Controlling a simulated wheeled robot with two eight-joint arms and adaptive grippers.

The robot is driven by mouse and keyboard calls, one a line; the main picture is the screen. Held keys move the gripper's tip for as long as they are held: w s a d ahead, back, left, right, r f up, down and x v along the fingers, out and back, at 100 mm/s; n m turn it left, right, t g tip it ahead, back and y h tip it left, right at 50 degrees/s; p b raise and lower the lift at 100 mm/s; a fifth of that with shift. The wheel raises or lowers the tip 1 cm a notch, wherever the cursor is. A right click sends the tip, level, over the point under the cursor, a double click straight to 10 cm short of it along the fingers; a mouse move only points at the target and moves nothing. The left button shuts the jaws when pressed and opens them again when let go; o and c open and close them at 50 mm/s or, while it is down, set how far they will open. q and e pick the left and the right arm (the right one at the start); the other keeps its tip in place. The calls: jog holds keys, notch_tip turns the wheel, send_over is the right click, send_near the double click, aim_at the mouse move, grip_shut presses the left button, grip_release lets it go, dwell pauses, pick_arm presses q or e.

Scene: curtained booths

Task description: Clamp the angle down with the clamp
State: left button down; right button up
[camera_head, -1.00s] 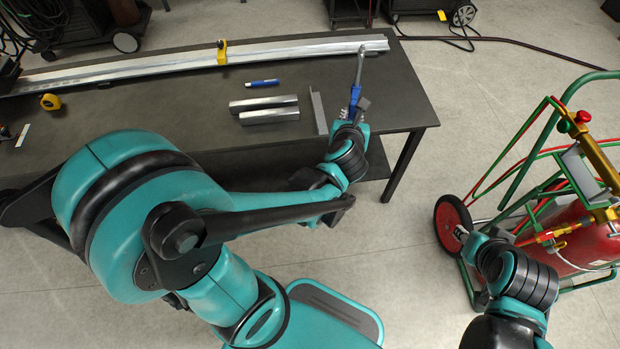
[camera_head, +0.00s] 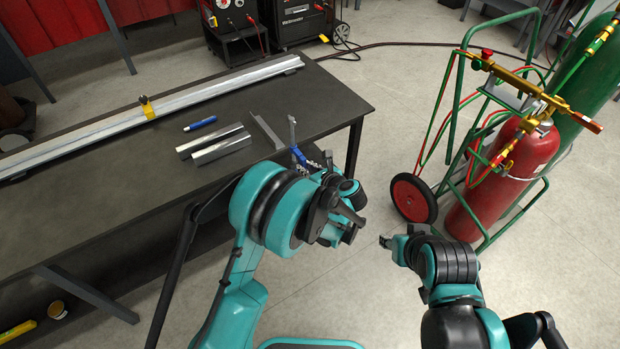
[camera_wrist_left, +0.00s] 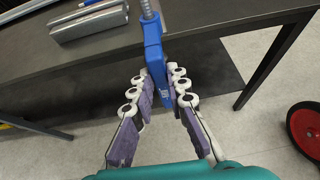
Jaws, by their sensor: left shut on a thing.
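A long silvery metal angle (camera_head: 190,97) lies along the table's far edge in the head view, with a yellow clamp (camera_head: 147,108) on it. A clamp with a blue handle (camera_head: 298,156) and grey upper part (camera_head: 291,125) stands up from my left gripper (camera_head: 318,172), apart from the long angle's right end. In the left wrist view, my left gripper (camera_wrist_left: 155,92) is shut on the blue handle (camera_wrist_left: 153,48), a finger on each side. My right gripper (camera_head: 390,241) is low over the floor at right; whether it is open is unclear.
The dark table (camera_head: 110,180) holds two short metal pieces (camera_head: 214,143), a blue marker (camera_head: 200,124) and a thin flat bar (camera_head: 266,131). A cart with a red gas cylinder (camera_head: 490,190) stands at right. Welding machines (camera_head: 298,20) stand behind the table.

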aim_at(296, 159)
pick_arm(q)
jog(key=shift+w+d+f, duration=0.1)
jog(key=shift+d+f, duration=0.2)
jog(key=shift+f, duration=0.2)
jog(key=shift+d+f, duration=0.3)
jog(key=shift+f, duration=0.2)
jog(key=shift+w+a+b, duration=0.3)
jog(key=shift+w+a, duration=0.55)
jog(key=shift+w, duration=0.35)
jog(key=shift+w+a+b, duration=0.25)
jog(key=shift+w+a, duration=0.6)
jog(key=shift+w, duration=0.3)
jog(key=shift+w+a+b, duration=0.3)
jog(key=shift+w+a, duration=0.55)
jog(key=shift+w, duration=0.35)
jog(key=shift+w+a, duration=0.6)
jog(key=shift+w, duration=0.25)
jog(key=shift+w+a, duration=0.6)
jog(key=shift+w, duration=0.25)
jog(key=shift+f, duration=0.15)
